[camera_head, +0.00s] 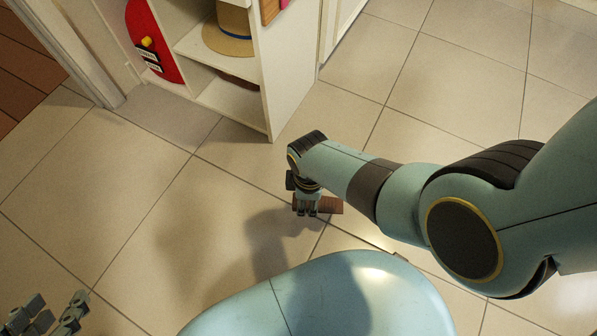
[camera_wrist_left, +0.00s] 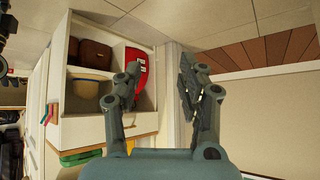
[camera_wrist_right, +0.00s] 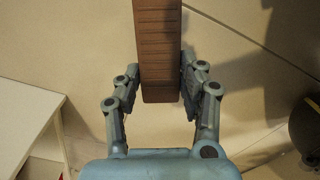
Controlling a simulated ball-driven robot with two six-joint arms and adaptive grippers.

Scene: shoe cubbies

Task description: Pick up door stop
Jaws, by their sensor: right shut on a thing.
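The door stop is a brown ribbed block (camera_head: 331,205) at floor level in the head view. It also shows in the right wrist view (camera_wrist_right: 157,50), reaching from the top edge down between the fingers. My right gripper (camera_head: 308,212) is shut on it, with a finger against each side in the right wrist view (camera_wrist_right: 160,88). Whether the block touches the floor is hard to tell. My left gripper (camera_head: 52,318) is at the lower left of the head view. In the left wrist view (camera_wrist_left: 157,80) its fingers are apart with nothing between them.
A white cubby shelf (camera_head: 268,75) stands at the top, holding a straw hat (camera_head: 228,32) and a red item (camera_head: 152,42). A white door frame (camera_head: 75,50) is left of it. Tiled floor around the right gripper is clear.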

